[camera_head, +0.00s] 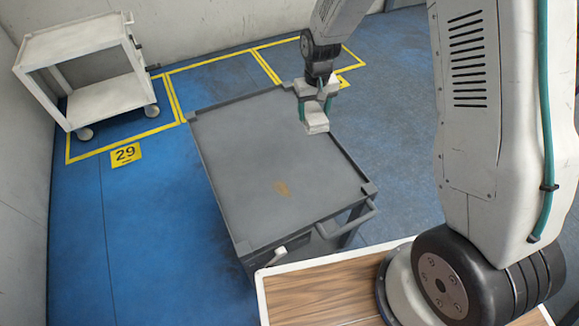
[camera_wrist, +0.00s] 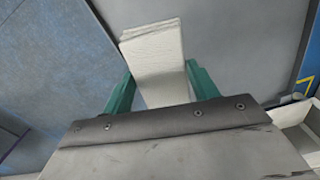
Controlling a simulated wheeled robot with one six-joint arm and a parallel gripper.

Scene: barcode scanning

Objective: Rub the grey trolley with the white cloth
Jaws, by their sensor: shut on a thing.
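The grey trolley (camera_head: 250,165) stands in the middle of the head view, its flat top showing a small brownish stain (camera_head: 282,188) near the front right. My gripper (camera_head: 316,108) is over the far right part of the trolley top, shut on the folded white cloth (camera_head: 317,124). In the wrist view the cloth (camera_wrist: 157,65) sticks out between the two green fingers of my gripper (camera_wrist: 162,88), with the grey trolley top (camera_wrist: 235,40) behind it. The cloth is at or close above the surface; I cannot tell whether it touches.
A white trolley (camera_head: 80,68) stands by the wall at the back left. A yellow floor mark with 29 (camera_head: 126,154) lies before it. A wood-topped surface with a white rim (camera_head: 320,297) is at the front, close to the grey trolley's handle (camera_head: 347,222). Blue floor to the left is clear.

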